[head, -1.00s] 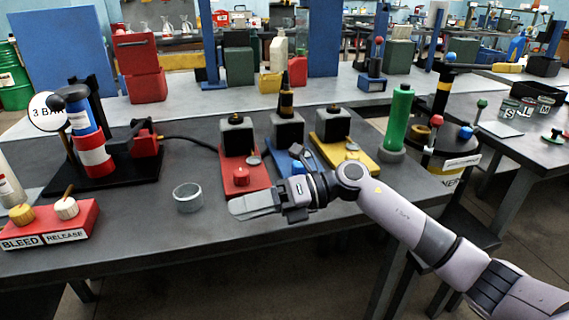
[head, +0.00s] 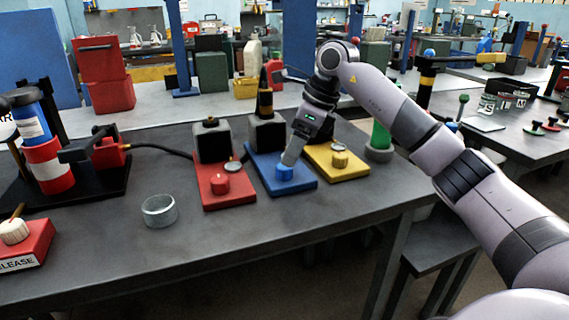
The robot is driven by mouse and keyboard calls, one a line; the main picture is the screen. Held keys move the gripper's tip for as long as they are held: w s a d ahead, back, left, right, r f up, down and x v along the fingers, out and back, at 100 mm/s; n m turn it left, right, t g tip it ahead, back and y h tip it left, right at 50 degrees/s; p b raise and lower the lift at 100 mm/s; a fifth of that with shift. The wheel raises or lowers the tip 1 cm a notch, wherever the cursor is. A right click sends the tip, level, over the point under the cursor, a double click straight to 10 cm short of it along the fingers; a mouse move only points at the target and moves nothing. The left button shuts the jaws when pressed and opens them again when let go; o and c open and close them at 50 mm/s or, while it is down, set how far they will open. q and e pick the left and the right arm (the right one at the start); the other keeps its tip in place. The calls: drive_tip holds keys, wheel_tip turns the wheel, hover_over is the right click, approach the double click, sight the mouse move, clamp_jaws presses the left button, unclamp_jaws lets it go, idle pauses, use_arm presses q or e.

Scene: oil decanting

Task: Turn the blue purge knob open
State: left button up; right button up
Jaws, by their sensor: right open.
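The blue purge knob (head: 284,174) sits near the front of a blue base plate (head: 304,184), which has a grey block with a dark, pointed fitting (head: 265,98) at its back. My right gripper (head: 287,164) points down from above, with its fingertips at the top of the blue knob. Its jaws are open; from this angle I cannot tell whether both fingers straddle the knob or touch it. The knob's lower part shows below the fingertips. My left gripper is not in view.
A red plate with a red knob (head: 219,183) lies left of the blue plate, and a yellow plate with a yellow knob (head: 340,160) lies right. A clear glass dish (head: 159,210) stands front left. A green cylinder (head: 381,136) stands right.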

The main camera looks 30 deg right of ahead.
sight(284, 171)
drive_tip(key=shift+x, duration=2.25)
drive_tip(key=shift+a, duration=0.1)
drive_tip(key=c, duration=1.1)
drive_tip(key=shift+o, duration=0.2)
